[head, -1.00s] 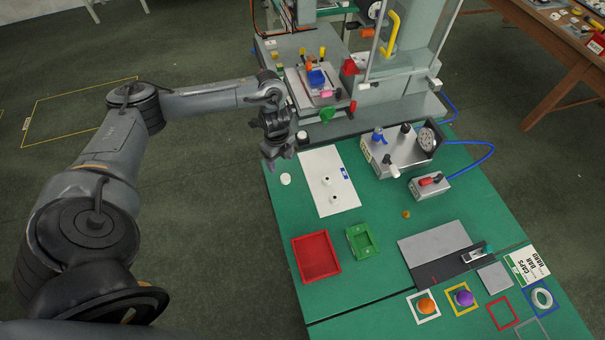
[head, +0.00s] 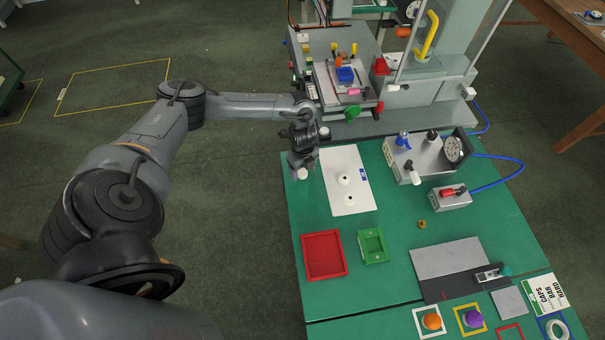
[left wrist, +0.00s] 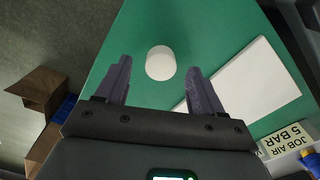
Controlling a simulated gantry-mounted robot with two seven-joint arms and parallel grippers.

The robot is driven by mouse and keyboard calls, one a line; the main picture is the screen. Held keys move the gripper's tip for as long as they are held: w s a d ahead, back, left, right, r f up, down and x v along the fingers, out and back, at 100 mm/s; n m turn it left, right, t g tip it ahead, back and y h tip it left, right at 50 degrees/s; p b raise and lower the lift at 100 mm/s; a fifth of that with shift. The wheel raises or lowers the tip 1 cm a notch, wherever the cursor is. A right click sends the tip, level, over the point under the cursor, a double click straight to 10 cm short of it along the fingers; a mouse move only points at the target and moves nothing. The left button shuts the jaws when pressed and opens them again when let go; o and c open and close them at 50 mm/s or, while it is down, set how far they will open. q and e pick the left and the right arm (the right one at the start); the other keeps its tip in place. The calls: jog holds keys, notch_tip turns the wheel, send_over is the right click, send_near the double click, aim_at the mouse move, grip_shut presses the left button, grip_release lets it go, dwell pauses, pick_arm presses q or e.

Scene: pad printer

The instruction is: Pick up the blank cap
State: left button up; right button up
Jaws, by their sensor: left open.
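The blank cap is a plain white round cap, seen in the head view (head: 302,174) on the green table's left edge, partly covered by my left gripper. My left gripper (head: 299,165) is above it with fingers pointing down. In the left wrist view the white cap (left wrist: 160,63) lies between the two dark fingertips (left wrist: 158,70), with green showing on both sides, so the fingers do not appear to touch it. The gripper is open and empty. My right gripper is not in view.
The pad printer (head: 347,85) is behind, with a grey control box (head: 418,157) to the right.

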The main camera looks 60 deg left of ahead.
pick_arm(q)
jog(key=shift+f, duration=0.75)
jog(key=c, duration=1.1)
jog(key=shift+r, duration=0.15)
